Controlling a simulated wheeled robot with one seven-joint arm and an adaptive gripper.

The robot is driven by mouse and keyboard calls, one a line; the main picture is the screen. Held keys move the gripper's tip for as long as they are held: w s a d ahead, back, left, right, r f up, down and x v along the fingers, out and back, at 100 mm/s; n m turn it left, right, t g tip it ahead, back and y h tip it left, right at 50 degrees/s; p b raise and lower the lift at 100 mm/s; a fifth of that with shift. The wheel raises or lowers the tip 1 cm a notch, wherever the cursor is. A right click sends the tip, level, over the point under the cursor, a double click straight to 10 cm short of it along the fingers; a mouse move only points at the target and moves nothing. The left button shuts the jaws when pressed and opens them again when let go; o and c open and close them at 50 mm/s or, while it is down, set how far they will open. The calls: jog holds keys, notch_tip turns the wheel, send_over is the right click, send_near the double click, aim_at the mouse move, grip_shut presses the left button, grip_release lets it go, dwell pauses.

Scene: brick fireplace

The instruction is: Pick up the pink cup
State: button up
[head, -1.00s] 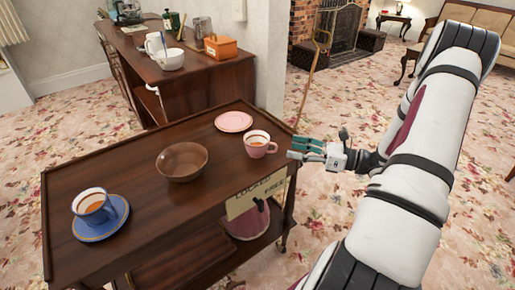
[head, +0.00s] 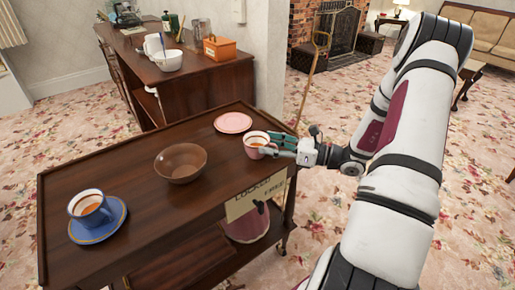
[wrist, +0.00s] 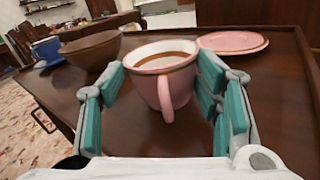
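The pink cup (head: 256,146) stands upright near the right end of the dark wooden trolley top (head: 130,174). It holds a brown liquid. In the wrist view the pink cup (wrist: 163,75) sits between the teal finger pads of my gripper (wrist: 162,95), with its handle facing my palm. The fingers are spread on both sides of the cup, and I see no clear grip on it; the left pad is very near the cup's side. In the head view my gripper (head: 278,146) reaches in from the right, at cup height.
A pink saucer (head: 233,122) lies just behind the cup. A brown bowl (head: 181,163) stands to the left, and a blue cup (head: 90,207) on a blue saucer (head: 80,236) is farther left. A cane (head: 312,85) and a desk (head: 190,92) are behind the trolley.

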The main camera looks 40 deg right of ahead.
jog(key=c, duration=1.1)
jog(key=shift+o, duration=0.2)
jog(key=shift+r, duration=0.2)
